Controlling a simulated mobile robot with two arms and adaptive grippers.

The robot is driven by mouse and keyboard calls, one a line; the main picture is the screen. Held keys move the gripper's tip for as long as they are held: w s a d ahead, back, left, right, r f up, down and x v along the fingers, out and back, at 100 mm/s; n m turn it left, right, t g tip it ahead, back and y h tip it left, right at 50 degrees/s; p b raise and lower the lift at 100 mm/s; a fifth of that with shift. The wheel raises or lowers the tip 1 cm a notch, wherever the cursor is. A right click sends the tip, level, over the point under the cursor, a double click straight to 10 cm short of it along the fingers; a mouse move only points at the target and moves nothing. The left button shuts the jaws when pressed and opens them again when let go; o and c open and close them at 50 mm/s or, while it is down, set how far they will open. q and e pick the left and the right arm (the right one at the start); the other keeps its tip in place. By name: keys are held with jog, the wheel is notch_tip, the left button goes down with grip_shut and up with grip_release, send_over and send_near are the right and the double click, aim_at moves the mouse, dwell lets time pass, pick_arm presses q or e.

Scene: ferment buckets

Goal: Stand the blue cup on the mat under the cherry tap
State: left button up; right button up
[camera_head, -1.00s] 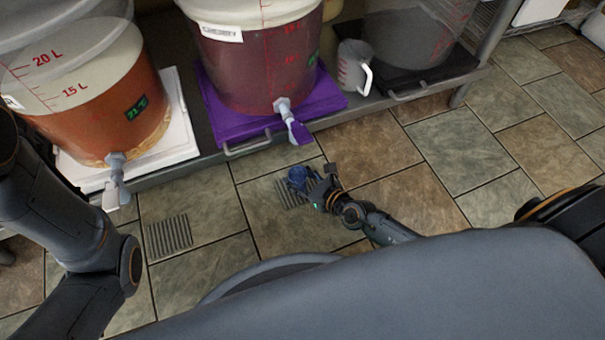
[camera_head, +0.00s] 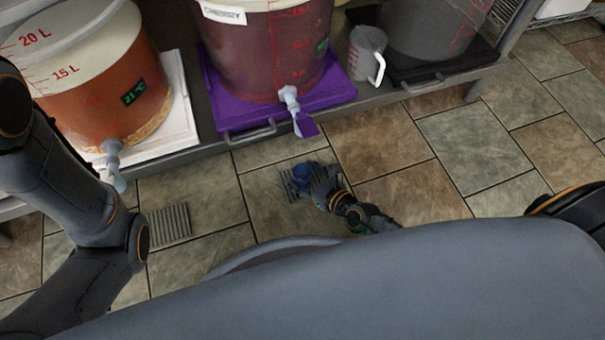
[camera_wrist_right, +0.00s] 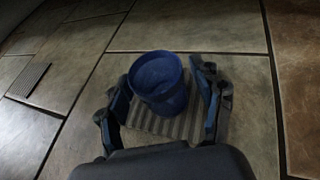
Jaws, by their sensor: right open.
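The blue cup (camera_head: 301,172) stands upright on a ribbed grey floor mat (camera_head: 288,184), in front of the bucket labelled cherry (camera_head: 255,55) and its tap (camera_head: 289,97). In the right wrist view the cup (camera_wrist_right: 160,80) stands on the ribbed mat (camera_wrist_right: 185,126). My right gripper (camera_head: 313,177) is low at the floor. Its fingers are open on either side of the cup, with a gap visible at the right finger; this also shows in the right wrist view (camera_wrist_right: 164,88). My left arm shows at the left, but its gripper is out of view.
A second ribbed mat (camera_head: 169,225) lies on the tiles to the left, near the amber bucket (camera_head: 100,95) and its tap (camera_head: 112,160). A white-handled jug (camera_head: 365,52) and a grey bucket (camera_head: 425,30) stand on the low shelf. The tiles at right are clear.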

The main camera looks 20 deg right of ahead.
jog(key=shift+r, duration=0.25)
jog(key=p+v, duration=0.4)
jog(key=v, duration=0.6)
jog(key=shift+s+d+r, duration=0.15)
jog(key=shift+s+d, duration=0.05)
jog(key=shift+s, duration=0.1)
jog(key=shift+s+d+r+p, duration=0.1)
jog(key=shift+s+p, duration=0.2)
jog(key=shift+s+d, duration=0.1)
jog(key=shift+s, duration=0.15)
